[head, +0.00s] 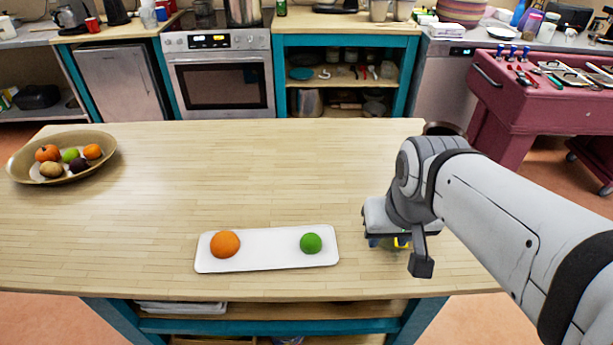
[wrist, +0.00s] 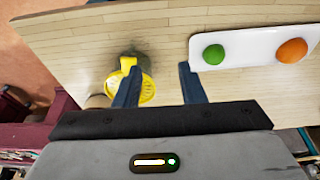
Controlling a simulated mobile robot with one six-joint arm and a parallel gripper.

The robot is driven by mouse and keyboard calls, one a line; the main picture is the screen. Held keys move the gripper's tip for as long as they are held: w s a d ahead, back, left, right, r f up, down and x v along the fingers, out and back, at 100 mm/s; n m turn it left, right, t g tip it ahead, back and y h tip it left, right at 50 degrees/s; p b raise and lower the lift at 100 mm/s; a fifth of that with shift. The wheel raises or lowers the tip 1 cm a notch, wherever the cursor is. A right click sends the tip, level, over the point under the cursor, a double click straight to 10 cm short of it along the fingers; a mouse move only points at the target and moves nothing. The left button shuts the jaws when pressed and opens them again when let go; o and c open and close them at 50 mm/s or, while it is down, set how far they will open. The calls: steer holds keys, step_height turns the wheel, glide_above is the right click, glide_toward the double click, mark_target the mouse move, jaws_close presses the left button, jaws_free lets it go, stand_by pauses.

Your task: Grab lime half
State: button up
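A round green fruit, which looks like the lime half (head: 311,243), lies on the right part of a white rectangular tray (head: 268,259). I cannot tell from here whether it is cut. In the wrist view the green fruit (wrist: 213,54) is to the right of my gripper (wrist: 159,68), outside its fingers. My gripper is open, pointing down over the wooden table to the right of the tray. A yellow ribbed thing (wrist: 148,88), perhaps a juicer, shows between and beyond the fingers. In the head view my arm hides most of it.
An orange fruit (head: 225,244) lies on the tray's left part. A bowl (head: 105,164) with several fruits stands at the table's far left. The middle of the wooden table (head: 260,175) is clear. A red cart (head: 500,100) with tools stands beyond the table at the right.

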steer(key=shift+o, duration=1.2)
steer(key=shift+w+a, duration=0.15)
steer(key=shift+a, duration=0.1)
steer(key=o, duration=0.5)
steer(key=w+a, duration=0.1)
steer(key=w, duration=0.1)
steer(key=w+a+f+n+g+p, duration=0.1)
steer(key=w+a, duration=0.1)
steer(key=w+a+f+n+p, duration=0.1)
steer(key=w, duration=0.2)
steer(key=shift+a+g, duration=0.15)
steer(key=shift+g, duration=0.15)
steer(key=shift+o, duration=0.2)
steer(key=n+g+p, duration=0.1)
glide_toward(311, 237)
steer(key=shift+w+d+f, duration=0.1)
steer(key=shift+d+f, duration=0.35)
steer(key=shift+d, duration=0.05)
steer(key=shift+w+a+f+n+p, duration=0.3)
steer(key=shift+a+f, duration=0.3)
steer(key=shift+f, duration=0.15)
steer(key=shift+s+d+f+p, duration=0.1)
steer(key=shift+f+p, duration=0.25)
steer(key=shift+f, duration=1.55)
steer(key=shift+s+f+p, duration=0.15)
steer(key=shift+f+p, duration=0.2)
steer(key=shift+f, duration=1.55)
